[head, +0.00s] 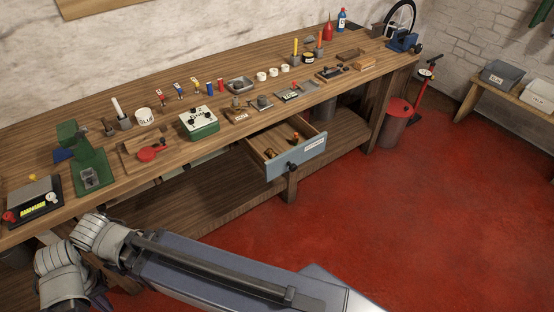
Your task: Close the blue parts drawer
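The blue parts drawer (296,159) hangs pulled out below the front edge of the workbench. Its blue front panel carries a white label and a dark knob (292,167). Inside the open wooden drawer, a few small brown and dark items lie on the bottom. One of my arms shows at the lower left and bottom of the head view, well apart from the drawer. Neither of my grippers is in view.
The wooden workbench (70,185) carries many tools and containers, with a green box (199,124) left of the drawer. A lower shelf (215,205) runs beneath. A red-lidded bin (396,118) stands right of the bench. The red floor (430,220) in front is clear.

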